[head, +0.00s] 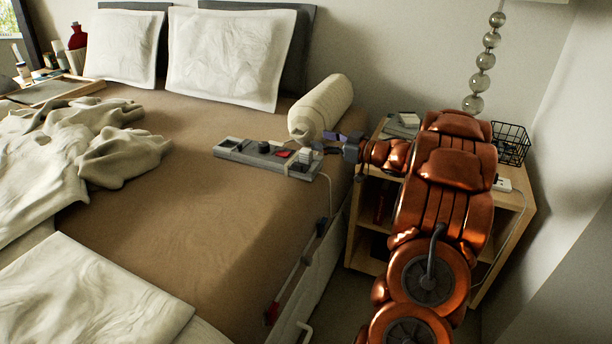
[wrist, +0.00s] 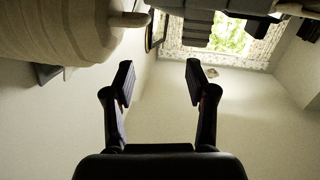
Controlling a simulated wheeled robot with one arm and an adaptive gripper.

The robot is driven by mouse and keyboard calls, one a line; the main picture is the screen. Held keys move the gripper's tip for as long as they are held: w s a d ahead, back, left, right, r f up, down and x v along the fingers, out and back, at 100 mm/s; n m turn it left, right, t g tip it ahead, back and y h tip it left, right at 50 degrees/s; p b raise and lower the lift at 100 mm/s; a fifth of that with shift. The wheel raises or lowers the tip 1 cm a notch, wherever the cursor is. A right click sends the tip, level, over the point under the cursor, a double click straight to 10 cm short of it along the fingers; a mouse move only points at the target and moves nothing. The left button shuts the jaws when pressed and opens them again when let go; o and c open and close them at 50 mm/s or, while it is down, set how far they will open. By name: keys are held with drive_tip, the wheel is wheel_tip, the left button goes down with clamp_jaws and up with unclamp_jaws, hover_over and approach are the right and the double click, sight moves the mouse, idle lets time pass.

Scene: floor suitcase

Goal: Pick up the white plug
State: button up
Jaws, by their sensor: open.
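The white plug (head: 304,156) sits upright at the right end of a grey power strip (head: 240,156), which lies on the bed near its right edge. A black plug and a red part also show on the strip. My gripper (head: 335,143) is open beside the strip's right end, just right of the white plug. A gap between gripper and plug seems to show, but exact depth is hard to tell. In the wrist view my open gripper (wrist: 158,80) has nothing between its fingers. I cannot clearly make out the white plug there.
A cream bolster (head: 322,106) lies on the bed (head: 170,210) right behind the strip; it also fills the upper left of the wrist view (wrist: 55,30). A wooden nightstand (head: 365,235) stands under my arm, with a wire basket (head: 511,143). A cord hangs off the bed's side.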

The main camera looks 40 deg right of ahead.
sight(311, 156)
drive_tip(key=s+f+y+b, duration=0.1)
drive_tip(key=f, duration=0.1)
drive_tip(key=s+f+y, duration=0.1)
drive_tip(key=s+f, duration=0.1)
drive_tip(key=shift+s+a+f+n+y+b, duration=0.1)
drive_tip(key=shift+s+a+n+y+b, duration=0.1)
drive_tip(key=shift+s+n+y+b, duration=0.15)
drive_tip(key=shift+a+f, duration=0.1)
drive_tip(key=shift+a, duration=0.05)
drive_tip(key=shift+w+a+g+b, duration=0.3)
drive_tip(key=shift+w+a+b, duration=0.3)
drive_tip(key=shift+w, duration=0.45)
drive_tip(key=x, duration=0.1)
drive_tip(key=b+x, duration=0.2)
drive_tip(key=shift+w+a+r, duration=0.15)
drive_tip(key=shift+a+r, duration=0.1)
drive_tip(key=shift+a, duration=0.15)
drive_tip(key=shift+w+a+r, duration=0.1)
drive_tip(key=shift+w+a, duration=0.15)
drive_tip(key=shift+w, duration=0.4)
drive_tip(key=shift+c, duration=0.3)
clamp_jaws()
